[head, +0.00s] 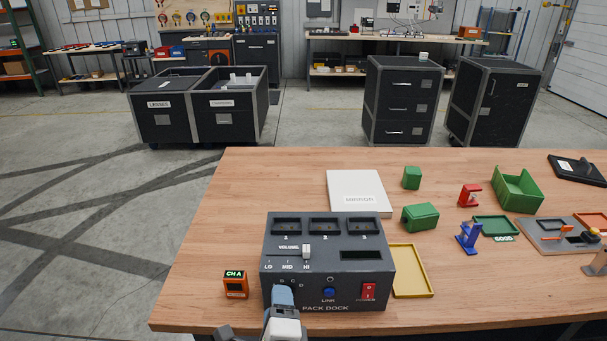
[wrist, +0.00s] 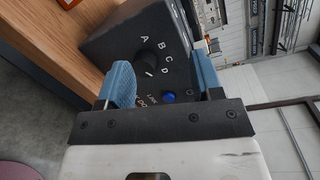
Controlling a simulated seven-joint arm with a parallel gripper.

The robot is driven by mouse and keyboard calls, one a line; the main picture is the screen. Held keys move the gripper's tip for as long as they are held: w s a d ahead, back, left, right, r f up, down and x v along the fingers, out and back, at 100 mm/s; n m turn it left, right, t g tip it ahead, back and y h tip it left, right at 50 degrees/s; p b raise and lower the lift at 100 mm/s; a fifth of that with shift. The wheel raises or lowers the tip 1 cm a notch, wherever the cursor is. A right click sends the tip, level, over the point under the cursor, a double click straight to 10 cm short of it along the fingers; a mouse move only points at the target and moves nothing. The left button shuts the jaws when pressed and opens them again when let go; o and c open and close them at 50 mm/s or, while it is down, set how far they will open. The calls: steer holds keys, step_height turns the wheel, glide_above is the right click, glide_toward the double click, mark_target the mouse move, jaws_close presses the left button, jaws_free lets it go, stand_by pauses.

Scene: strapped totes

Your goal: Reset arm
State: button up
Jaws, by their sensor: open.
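My gripper (head: 283,298) is in front of the lower left of the PACK DOCK box (head: 328,258), a dark grey sloped panel on the wooden table. In the wrist view my gripper (wrist: 163,77) shows two blue fingers, apart and with nothing held between them. A black dial knob (wrist: 147,62) with letters A to D around it lies beyond the gap between the fingers. I cannot tell how close the fingertips are to it. In the head view the gripper hides this knob. A blue button (wrist: 168,97) is beside the knob.
A small orange CH A display (head: 236,284) stands left of the box, and a yellow tray (head: 411,271) lies right of it. A white MIRROR box (head: 358,193) is behind. Green, red and blue parts stand further right. The table's left part (head: 225,220) is clear.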

steer(key=w+d+r+n+g+y, duration=0.1)
steer(key=w+d+r+n+g, duration=0.2)
steer(key=r+n, duration=0.45)
steer(key=d+r+n+g+y, duration=0.2)
steer(key=d+r+n+g, duration=0.3)
steer(key=r, duration=0.4)
steer(key=s+d+r+n+g+h, duration=0.2)
steer(key=s+d+r+n, duration=0.25)
steer(key=d, duration=0.35)
steer(key=s+d+r+n+g+h, duration=0.1)
steer(key=s+d+r+n+h, duration=0.2)
steer(key=s+d, duration=0.3)
step_height(320, 180, down, 9)
steer(key=w+d+g, duration=0.1)
steer(key=w+g, duration=0.1)
steer(key=g, duration=0.1)
steer(key=shift+d+f, duration=0.15)
steer(key=shift+d, duration=0.1)
steer(key=shift+w, duration=0.1)
steer(key=shift+c, duration=0.3)
